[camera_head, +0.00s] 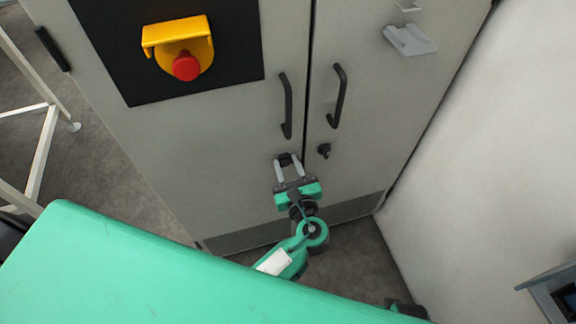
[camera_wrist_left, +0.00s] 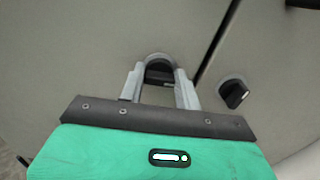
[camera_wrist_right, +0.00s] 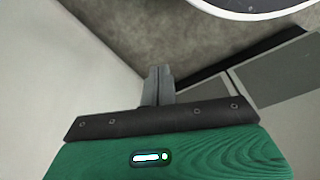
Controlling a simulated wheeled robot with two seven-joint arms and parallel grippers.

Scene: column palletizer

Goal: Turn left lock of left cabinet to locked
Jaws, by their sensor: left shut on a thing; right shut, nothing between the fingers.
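The left cabinet is the pale grey one (camera_head: 215,160) with two doors and two black handles. Its left lock (camera_wrist_left: 160,72) is a black knob on the left door, below the left handle (camera_head: 287,105). My left gripper (camera_head: 286,165) is at this lock, its two grey fingers shut on either side of the knob; the fingers hide part of it. The right lock (camera_head: 324,150) is a black knob on the right door, free of any gripper; it also shows in the left wrist view (camera_wrist_left: 233,93). My right gripper (camera_wrist_right: 158,80) is shut and empty, seen only in the right wrist view.
A black panel with a yellow housing and red emergency button (camera_head: 186,66) is on the left door. The right handle (camera_head: 338,96) stands out near the right lock. A pale wall (camera_head: 490,150) bounds the right side. A white frame (camera_head: 40,150) stands at the left.

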